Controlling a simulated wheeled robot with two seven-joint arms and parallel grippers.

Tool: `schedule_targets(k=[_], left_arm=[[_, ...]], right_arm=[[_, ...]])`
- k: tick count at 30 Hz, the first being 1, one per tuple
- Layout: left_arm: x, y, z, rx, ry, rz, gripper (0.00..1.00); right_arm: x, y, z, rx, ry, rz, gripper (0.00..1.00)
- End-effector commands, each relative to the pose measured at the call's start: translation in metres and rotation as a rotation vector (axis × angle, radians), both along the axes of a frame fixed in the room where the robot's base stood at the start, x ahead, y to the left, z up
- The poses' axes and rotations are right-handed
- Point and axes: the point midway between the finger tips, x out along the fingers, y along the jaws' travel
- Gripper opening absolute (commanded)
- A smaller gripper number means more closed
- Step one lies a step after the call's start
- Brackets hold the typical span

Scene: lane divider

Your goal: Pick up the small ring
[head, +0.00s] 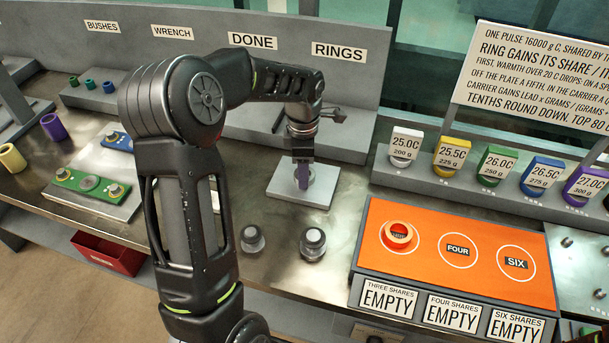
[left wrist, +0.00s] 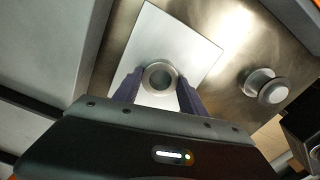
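A small grey ring (left wrist: 160,77) with a dark centre is on the square pale plate (left wrist: 203,52) in the left wrist view. The plate also shows in the head view (head: 287,188), below the DONE and RINGS signs, with the ring mostly hidden by my gripper. My left gripper (head: 303,175) points down over the plate. In the left wrist view its two dark fingers (left wrist: 160,90) are apart, one on each side of the ring. I cannot tell whether they touch it. My right gripper is not in view.
Two grey knobbed weights (head: 252,239) (head: 313,244) stand in front of the plate. An orange board (head: 455,215) to the right carries an orange-red ring (head: 399,236). Several tagged coloured rings line the rack (head: 440,190). A grey backboard (head: 345,75) rises behind the plate.

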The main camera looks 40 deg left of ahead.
Motion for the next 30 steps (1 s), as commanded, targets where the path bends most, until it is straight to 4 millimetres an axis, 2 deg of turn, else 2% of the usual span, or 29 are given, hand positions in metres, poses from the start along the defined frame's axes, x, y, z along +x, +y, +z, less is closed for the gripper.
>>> schedule_targets(k=[2,17,25,30], left_arm=[[0.0,0.0,0.0,0.0,0.0,0.0,0.41],[0.0,0.0,0.0,0.0,0.0,0.0,0.01],[0.0,0.0,0.002,0.001,-0.001,0.0,0.01],[0.001,0.0,0.018,0.001,-0.004,-0.001,0.01]], right_arm=[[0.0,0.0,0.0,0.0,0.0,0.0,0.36],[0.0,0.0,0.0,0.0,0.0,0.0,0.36],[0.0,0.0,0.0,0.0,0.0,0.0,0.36],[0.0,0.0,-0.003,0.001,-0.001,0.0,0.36]])
